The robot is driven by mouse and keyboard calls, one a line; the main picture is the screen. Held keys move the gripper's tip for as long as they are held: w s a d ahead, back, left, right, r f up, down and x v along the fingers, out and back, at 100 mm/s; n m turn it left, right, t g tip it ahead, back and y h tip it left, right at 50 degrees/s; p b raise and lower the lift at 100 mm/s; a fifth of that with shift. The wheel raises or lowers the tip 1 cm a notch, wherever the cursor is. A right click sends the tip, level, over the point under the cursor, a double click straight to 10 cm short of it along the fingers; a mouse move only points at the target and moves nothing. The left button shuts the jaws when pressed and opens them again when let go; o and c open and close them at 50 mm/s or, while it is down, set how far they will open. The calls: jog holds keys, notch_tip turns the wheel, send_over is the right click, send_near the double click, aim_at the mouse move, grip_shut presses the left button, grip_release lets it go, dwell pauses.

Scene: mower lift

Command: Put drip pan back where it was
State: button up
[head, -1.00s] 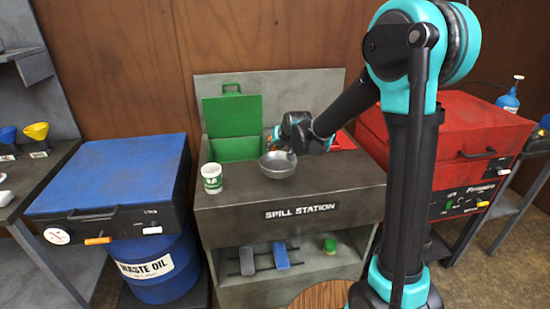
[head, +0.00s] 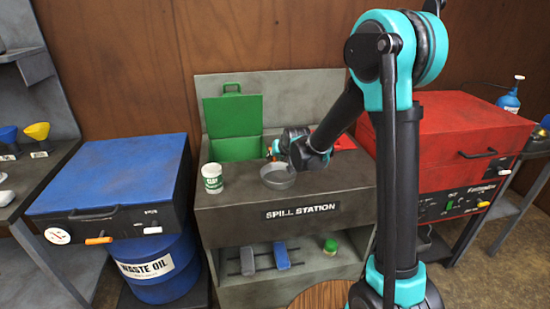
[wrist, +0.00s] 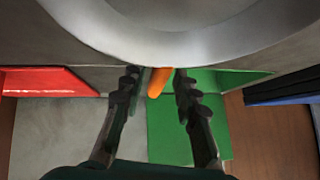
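The grey metal drip pan (head: 278,177) appears to rest upright on the top of the spill station (head: 230,210), right of the white tub (head: 212,178). In the wrist view its pale rim and wall (wrist: 180,40) fill the top. An orange piece (wrist: 158,82), seemingly the pan's handle, lies between the fingers of my gripper (wrist: 156,85). The fingers are apart, with a gap on both sides of it. In the head view my gripper (head: 274,150) is just behind the pan, partly hidden by its own wrist.
An open green bin (head: 236,147) stands behind the pan, and a red one (head: 346,142) is at the right. Brushes (head: 282,255) lie on the lower shelf. A blue waste-oil unit (head: 110,180) is left, a red cabinet (head: 460,130) right. The counter's front right is clear.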

jog(key=shift+o, duration=0.2)
jog(key=shift+s+r, duration=0.1)
jog(key=shift+r, duration=0.1)
jog(key=v, duration=1.2)
jog(key=s+d+f+m+g+h, duration=0.1)
jog(key=s+d+f, duration=0.5)
jog(key=s+d, duration=0.6)
jog(key=s+d+f+m+g+h, duration=0.1)
jog(key=s+d+f+g+h, duration=0.1)
jog(key=s+d+f, duration=0.5)
jog(key=s+d+h, duration=0.1)
jog(key=s+d, duration=0.4)
jog(key=s, duration=0.1)
jog(key=shift+s+m+g, duration=0.3)
jog(key=shift+g, duration=0.1)
jog(key=shift+r, duration=0.1)
